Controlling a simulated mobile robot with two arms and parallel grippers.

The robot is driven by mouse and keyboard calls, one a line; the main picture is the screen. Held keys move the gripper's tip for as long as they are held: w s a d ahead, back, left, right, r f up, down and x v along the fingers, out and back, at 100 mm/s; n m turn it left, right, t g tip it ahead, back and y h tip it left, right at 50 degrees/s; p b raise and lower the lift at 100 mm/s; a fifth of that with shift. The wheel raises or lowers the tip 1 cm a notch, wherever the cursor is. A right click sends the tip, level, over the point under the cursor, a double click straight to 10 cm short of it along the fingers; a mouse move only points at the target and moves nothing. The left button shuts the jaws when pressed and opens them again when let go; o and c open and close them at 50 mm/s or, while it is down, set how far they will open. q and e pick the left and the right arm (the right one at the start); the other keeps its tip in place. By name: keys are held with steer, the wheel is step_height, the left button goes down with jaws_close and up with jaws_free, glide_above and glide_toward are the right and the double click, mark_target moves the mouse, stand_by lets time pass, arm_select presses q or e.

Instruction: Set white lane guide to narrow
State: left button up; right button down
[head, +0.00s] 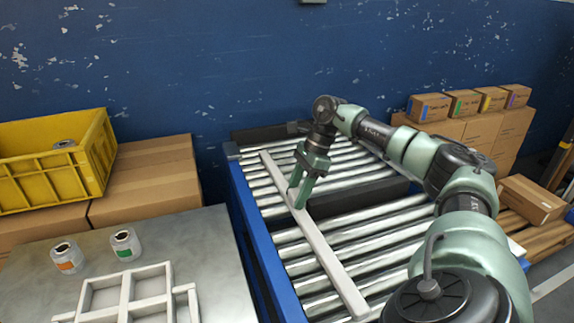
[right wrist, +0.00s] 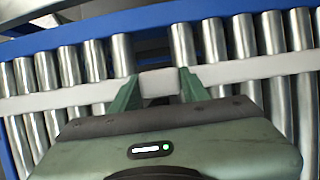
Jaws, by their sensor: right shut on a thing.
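The white lane guide (head: 323,245) is a long pale bar lying over the rollers of the conveyor (head: 385,228). It runs at a slant from the far left to the near right. My right gripper (head: 298,195) is shut on it, with the fingers pointing down. In the right wrist view, the green fingertips (right wrist: 160,88) stand on either side of a pale block on the guide (right wrist: 225,73). The block's underside is hidden. My left gripper is not in view.
The conveyor has a blue side rail (head: 262,250). On the left, a metal table (head: 185,245) holds two cans and a white divided tray (head: 130,297). A yellow crate (head: 85,165) and cardboard boxes (head: 150,180) stand behind. More boxes (head: 470,130) stand at the right.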

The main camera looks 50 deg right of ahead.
steer(key=shift+d, duration=0.2)
steer(key=c, duration=0.8)
jaws_free()
steer(key=shift+s, duration=0.1)
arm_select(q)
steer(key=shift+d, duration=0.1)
arm_select(e)
steer(key=shift+o, duration=0.4)
steer(key=shift+d, duration=0.1)
steer(key=shift+r, duration=0.3)
steer(key=shift+p+v, duration=0.45)
steer(key=shift+v, duration=0.8)
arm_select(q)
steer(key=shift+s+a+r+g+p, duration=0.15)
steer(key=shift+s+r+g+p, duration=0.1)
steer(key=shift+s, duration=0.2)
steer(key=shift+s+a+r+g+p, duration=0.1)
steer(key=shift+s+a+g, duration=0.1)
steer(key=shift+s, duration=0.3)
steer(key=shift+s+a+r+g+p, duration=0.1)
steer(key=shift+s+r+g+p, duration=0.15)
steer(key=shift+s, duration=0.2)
arm_select(e)
steer(key=shift+v, duration=2.4)
